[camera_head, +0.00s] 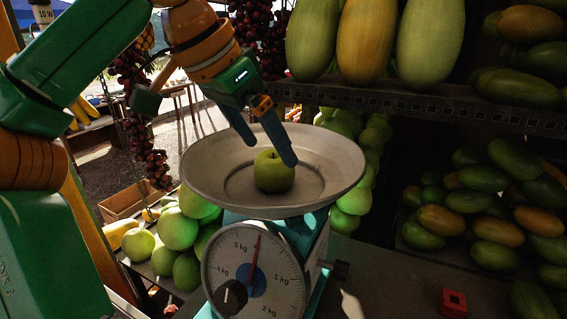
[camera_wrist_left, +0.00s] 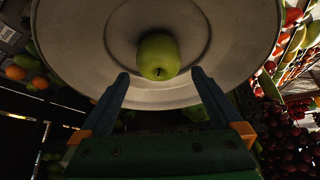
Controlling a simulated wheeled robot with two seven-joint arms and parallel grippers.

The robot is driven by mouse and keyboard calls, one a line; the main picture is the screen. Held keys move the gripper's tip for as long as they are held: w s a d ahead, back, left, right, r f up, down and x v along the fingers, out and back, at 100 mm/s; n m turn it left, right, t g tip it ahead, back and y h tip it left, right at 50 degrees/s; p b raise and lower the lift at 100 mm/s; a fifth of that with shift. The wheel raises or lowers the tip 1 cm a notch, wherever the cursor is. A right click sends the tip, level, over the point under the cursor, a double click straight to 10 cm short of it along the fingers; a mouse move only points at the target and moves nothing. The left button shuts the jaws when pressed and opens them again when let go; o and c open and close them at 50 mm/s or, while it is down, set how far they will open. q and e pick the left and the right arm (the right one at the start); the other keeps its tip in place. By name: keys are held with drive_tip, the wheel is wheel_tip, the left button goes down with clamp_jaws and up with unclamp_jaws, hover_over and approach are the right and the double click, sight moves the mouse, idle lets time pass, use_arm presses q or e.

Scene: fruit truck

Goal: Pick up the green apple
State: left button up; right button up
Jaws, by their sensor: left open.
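The green apple (camera_head: 272,172) sits in the round metal pan (camera_head: 335,165) of a weighing scale in the head view. In the left wrist view the apple (camera_wrist_left: 158,56) lies in the pan (camera_wrist_left: 85,50), beyond the fingertips and between their lines. My left gripper (camera_wrist_left: 162,78) is open and empty, its blue fingers apart. In the head view the left gripper (camera_head: 270,150) comes down over the pan from the upper left, one finger in front of the apple's right side. I cannot tell whether it touches. My right gripper is not in view.
The scale's dial (camera_head: 256,275) faces me below the pan. Large green-yellow fruits (camera_head: 365,40) stand on a shelf behind. Several green and orange fruits (camera_head: 480,200) fill the right side. Green melons (camera_head: 178,230) lie at the left. A small red block (camera_head: 453,302) lies at lower right.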

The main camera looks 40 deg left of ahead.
sight(267, 157)
use_arm(q)
wheel_tip(267, 157, down, 2)
drive_tip(key=shift+s+d+f, duration=0.1)
drive_tip(key=shift+d+f, duration=0.05)
drive_tip(key=shift+f, duration=0.4)
drive_tip(key=shift+w+f, duration=0.2)
drive_tip(key=shift+w, duration=0.6)
drive_tip(key=shift+c, duration=1.1)
drive_tip(key=c, duration=0.3)
drive_tip(key=shift+s, duration=0.25)
drive_tip(key=c, duration=0.9)
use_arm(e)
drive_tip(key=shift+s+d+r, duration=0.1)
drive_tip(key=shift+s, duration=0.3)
